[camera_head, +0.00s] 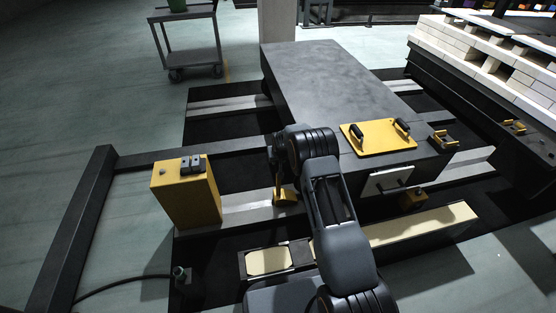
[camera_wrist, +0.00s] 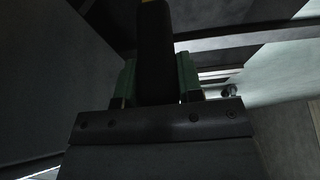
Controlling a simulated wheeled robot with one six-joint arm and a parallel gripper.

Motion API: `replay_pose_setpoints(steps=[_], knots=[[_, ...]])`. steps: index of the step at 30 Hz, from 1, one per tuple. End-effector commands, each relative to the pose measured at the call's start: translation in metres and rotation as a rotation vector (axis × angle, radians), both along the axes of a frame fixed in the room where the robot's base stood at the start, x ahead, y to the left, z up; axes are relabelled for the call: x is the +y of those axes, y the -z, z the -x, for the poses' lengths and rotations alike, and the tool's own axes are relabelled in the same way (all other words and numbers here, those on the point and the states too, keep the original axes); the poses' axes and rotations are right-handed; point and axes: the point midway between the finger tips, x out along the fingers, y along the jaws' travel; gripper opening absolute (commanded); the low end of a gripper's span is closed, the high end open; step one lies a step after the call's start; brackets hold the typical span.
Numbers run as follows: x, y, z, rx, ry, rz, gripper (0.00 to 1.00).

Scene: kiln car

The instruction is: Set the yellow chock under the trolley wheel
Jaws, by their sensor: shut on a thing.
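My gripper (camera_wrist: 157,70) shows in the wrist view with its two green fingers shut on a dark upright bar, the handle of the yellow chock; a bit of yellow shows at the top edge. In the head view the yellow chock (camera_head: 286,196) is low at the left light rail, by the near left corner of the trolley (camera_head: 325,75). My arm hides the gripper and part of that corner there. The trolley wheel at this corner is not visible. I cannot tell whether the chock touches the rail or a wheel.
A yellow box post (camera_head: 187,195) stands left of the chock. A yellow plate with two black handles (camera_head: 378,136) lies on the trolley deck. Another yellow piece (camera_head: 413,199) sits low at the trolley's right front. A grey cart (camera_head: 190,58) stands back left. A brick-loaded car (camera_head: 490,65) stands right.

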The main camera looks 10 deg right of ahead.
Motion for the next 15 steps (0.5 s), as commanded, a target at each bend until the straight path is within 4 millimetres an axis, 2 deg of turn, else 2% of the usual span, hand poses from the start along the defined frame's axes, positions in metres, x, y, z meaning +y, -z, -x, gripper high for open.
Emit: replay_pose_setpoints(steps=[1, 15], knots=[[0.0, -0.0058, -0.004, -0.014, -0.001, 0.0, 0.0], [-0.0001, -0.0016, -0.004, -0.014, -0.001, 0.0, 0.0]])
